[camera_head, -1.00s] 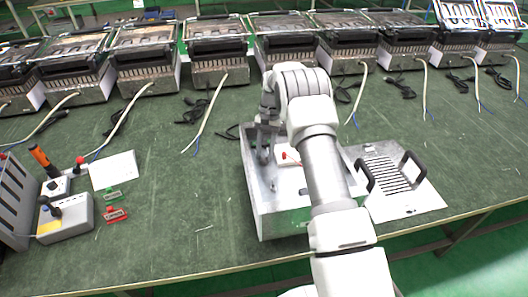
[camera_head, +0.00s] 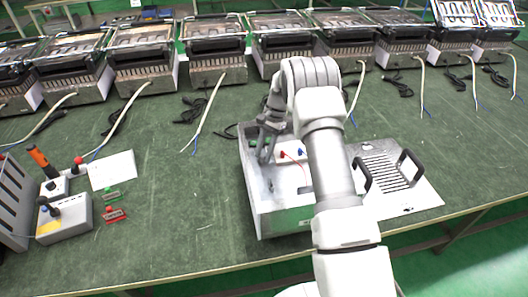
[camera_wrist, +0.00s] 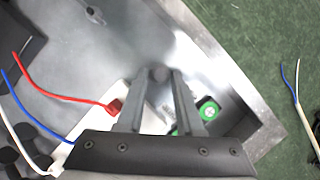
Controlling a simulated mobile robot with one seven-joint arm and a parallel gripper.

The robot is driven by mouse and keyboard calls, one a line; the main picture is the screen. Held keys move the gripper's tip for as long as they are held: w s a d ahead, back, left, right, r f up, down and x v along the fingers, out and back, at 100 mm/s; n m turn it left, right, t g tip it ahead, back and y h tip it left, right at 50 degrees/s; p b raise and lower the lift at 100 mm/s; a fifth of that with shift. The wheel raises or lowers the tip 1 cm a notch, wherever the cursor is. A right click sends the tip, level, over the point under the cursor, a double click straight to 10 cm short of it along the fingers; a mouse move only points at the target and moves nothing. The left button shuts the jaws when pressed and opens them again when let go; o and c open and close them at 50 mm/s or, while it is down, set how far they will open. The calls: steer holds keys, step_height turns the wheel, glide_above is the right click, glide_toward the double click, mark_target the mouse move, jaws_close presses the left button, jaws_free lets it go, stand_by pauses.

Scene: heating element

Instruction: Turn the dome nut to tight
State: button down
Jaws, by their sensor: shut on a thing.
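My gripper (camera_head: 264,157) reaches down into the open metal box (camera_head: 255,203) near its left wall. In the wrist view the two grey fingers of my gripper (camera_wrist: 158,77) close around the small grey dome nut (camera_wrist: 158,73), near the box's inner edge. Only a little of the nut shows between the fingertips, so its thread and seating are hidden. In the head view the nut cannot be made out.
In the wrist view a red wire (camera_wrist: 62,93), a blue wire (camera_wrist: 35,118) and a green part (camera_wrist: 208,110) lie near the fingers. A slotted plate with black handles (camera_head: 390,180) is right of the box. Grey switch boxes (camera_head: 64,218) stand left. Several grill units line the back.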

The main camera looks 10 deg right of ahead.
steer(key=c, duration=0.8)
jaws_free()
steer(key=shift+c, duration=0.2)
steer(key=p+v, duration=0.2)
steer(key=v, duration=1.5)
steer(key=shift+r, duration=0.2)
